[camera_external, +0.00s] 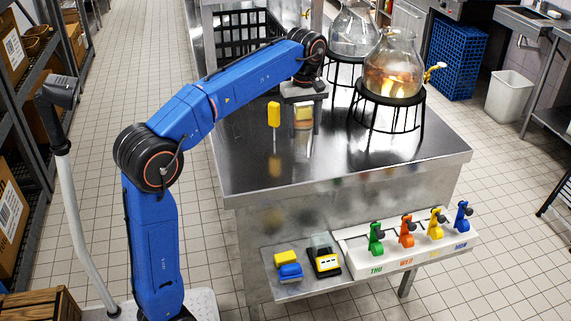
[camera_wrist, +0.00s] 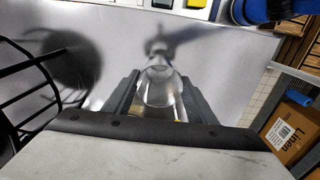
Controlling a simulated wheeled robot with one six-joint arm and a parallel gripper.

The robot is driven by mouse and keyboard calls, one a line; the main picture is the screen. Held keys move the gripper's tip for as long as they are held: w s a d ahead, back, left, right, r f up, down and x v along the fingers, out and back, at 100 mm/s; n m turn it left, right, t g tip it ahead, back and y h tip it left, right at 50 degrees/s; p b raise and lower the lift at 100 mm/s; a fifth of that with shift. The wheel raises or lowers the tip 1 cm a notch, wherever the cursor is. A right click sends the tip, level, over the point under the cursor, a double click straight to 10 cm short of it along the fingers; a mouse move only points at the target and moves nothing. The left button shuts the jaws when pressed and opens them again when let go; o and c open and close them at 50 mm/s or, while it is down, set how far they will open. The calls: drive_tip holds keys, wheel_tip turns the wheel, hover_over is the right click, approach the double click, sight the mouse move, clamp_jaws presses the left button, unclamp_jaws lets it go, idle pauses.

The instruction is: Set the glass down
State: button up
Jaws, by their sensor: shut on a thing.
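My gripper (camera_external: 303,118) is shut on a clear glass (camera_external: 303,113) above or at the steel table (camera_external: 250,170). A yellowish patch shows in or behind the glass. In the wrist view the glass (camera_wrist: 161,88) stands between the two dark fingers of my gripper (camera_wrist: 160,95), with the shiny table top (camera_wrist: 215,70) beyond it. I cannot tell whether the glass's base touches the table. Its lower part is hidden behind the gripper body in the wrist view.
A glass dispenser (camera_external: 393,70) with a yellow tap sits on a black stand (camera_external: 388,112) to the right; a second dispenser (camera_external: 352,35) is behind. A yellow object (camera_external: 274,114) is left of my gripper. The front of the table top is clear.

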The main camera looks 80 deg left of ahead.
drive_tip(key=shift+f, duration=1.25)
drive_tip(key=shift+f, duration=0.1)
drive_tip(key=o, duration=1.5)
drive_tip(key=shift+o, duration=0.2)
wheel_tip(320, 180, up, 12)
